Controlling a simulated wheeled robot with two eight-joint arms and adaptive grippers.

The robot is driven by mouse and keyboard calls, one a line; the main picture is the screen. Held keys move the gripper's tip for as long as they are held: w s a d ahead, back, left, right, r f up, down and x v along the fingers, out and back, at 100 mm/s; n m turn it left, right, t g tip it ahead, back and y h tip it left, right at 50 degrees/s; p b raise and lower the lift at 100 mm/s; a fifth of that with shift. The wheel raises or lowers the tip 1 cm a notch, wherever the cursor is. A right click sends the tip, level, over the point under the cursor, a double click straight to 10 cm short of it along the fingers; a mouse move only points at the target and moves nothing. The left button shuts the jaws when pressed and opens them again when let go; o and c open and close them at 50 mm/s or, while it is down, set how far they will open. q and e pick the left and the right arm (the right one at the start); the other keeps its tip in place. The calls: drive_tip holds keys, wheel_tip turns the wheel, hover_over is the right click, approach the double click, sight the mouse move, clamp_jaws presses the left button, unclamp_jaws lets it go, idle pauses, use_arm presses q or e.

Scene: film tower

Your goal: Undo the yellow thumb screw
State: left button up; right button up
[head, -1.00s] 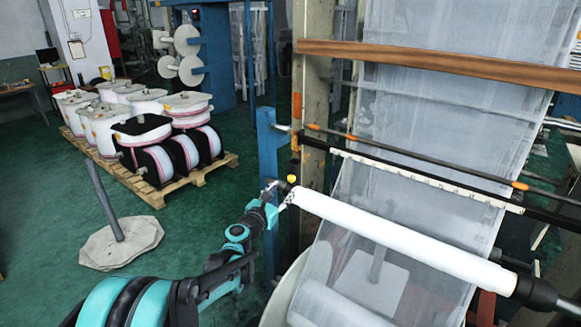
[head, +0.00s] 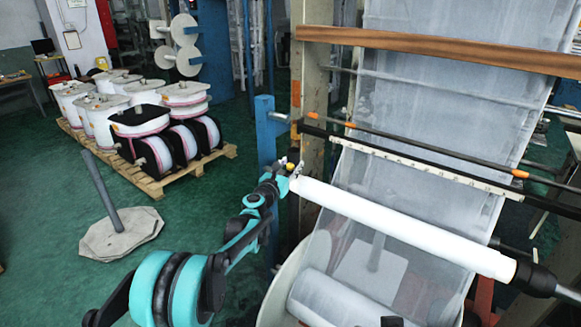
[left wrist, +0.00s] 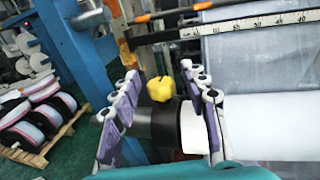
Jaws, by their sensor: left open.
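The yellow thumb screw (left wrist: 160,89) stands on top of the dark shaft end (left wrist: 158,122), at the left end of the white roll (left wrist: 265,125). In the left wrist view it lies between the two spread fingers of my left gripper (left wrist: 160,105), with space on either side. In the head view the screw (head: 290,166) is a small yellow spot at the tip of my left gripper (head: 284,174), just left of the white roll (head: 400,226). My left gripper is open and holds nothing. My right gripper does not show.
A blue post (head: 265,140) stands close beside my left gripper. A black bar with a ruler (head: 420,168) crosses above the roll, in front of the hanging clear film (head: 440,110). A pallet (head: 150,187) of spools and a grey weighted stand (head: 121,236) are at the left.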

use_arm(q)
clamp_jaws()
drive_tip(key=shift+d+y, duration=0.1)
drive_tip(key=shift+y, duration=0.2)
drive_tip(key=n+t+y, duration=0.1)
drive_tip(key=n+y, duration=0.3)
drive_tip(key=y, duration=0.1)
drive_tip(key=shift+d, duration=0.1)
drive_tip(key=shift+n+g+y+p, duration=0.15)
drive_tip(key=shift+n+g+y, duration=0.1)
drive_tip(key=shift+n+y, duration=1.4)
drive_tip(key=shift+n+g+y+p, duration=0.2)
drive_tip(key=shift+n+y, duration=0.65)
drive_tip(key=shift+y, duration=1.6)
drive_tip(key=shift+a, duration=0.2)
unclamp_jaws()
drive_tip(key=shift+s, duration=0.15)
drive_tip(key=v, duration=1.1)
drive_tip(key=shift+s+d, duration=0.3)
drive_tip(key=shift+d, duration=0.05)
